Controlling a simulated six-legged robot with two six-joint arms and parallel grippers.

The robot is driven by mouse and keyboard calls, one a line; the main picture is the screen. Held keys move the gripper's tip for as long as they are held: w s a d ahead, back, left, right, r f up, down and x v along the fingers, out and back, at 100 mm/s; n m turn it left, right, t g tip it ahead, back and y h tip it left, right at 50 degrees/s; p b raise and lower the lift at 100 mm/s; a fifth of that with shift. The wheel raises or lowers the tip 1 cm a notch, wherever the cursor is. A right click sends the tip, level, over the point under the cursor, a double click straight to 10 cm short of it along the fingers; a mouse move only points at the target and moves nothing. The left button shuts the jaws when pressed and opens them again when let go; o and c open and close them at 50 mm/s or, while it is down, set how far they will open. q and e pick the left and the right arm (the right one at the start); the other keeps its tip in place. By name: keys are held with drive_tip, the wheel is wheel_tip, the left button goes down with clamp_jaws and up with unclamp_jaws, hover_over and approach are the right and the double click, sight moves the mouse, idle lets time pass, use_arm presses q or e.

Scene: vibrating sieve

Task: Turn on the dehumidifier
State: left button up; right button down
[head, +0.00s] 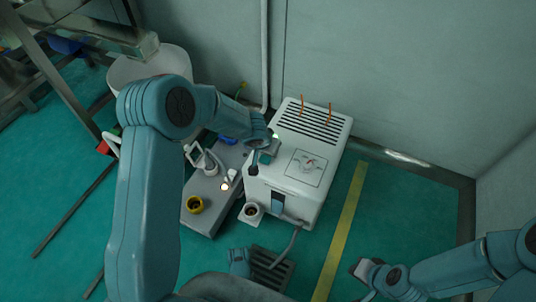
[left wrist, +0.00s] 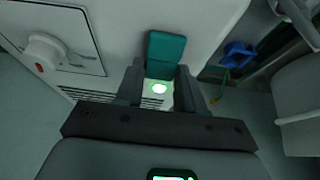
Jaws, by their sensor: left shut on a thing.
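The dehumidifier appears to be the white box (head: 285,186) with a slotted grille on top. Its dial (head: 309,163) with a red mark sits on a square panel; the dial also shows in the left wrist view (left wrist: 45,52). My left gripper (head: 256,163) is at the box's left upper edge. In the left wrist view its fingers (left wrist: 160,80) are close on either side of a teal piece (left wrist: 166,50), shut on it.
A blue fitting (left wrist: 236,54) is right in the wrist view. A yellow floor line (head: 344,225) runs right of the box, with open floor beyond. A wall stands behind.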

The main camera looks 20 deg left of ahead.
use_arm(q)
drive_tip(key=shift+a+r, duration=0.1)
use_arm(e)
drive_tip(key=shift+w+f, duration=0.1)
drive_tip(key=shift+w, duration=0.05)
use_arm(q)
drive_tip(key=o, duration=1)
drive_tip(key=shift+o, duration=0.2)
drive_tip(key=p+v, duration=0.5)
drive_tip(key=v, duration=1.1)
drive_tip(key=shift+p, duration=0.3)
use_arm(e)
drive_tip(key=s+r+g, duration=0.1)
drive_tip(key=s+r, duration=0.3)
drive_tip(key=r, duration=0.1)
drive_tip(key=shift+a+r+g, duration=0.25)
drive_tip(key=shift+a+g, duration=0.05)
drive_tip(key=shift+a, duration=0.1)
use_arm(q)
drive_tip(key=shift+s, duration=0.15)
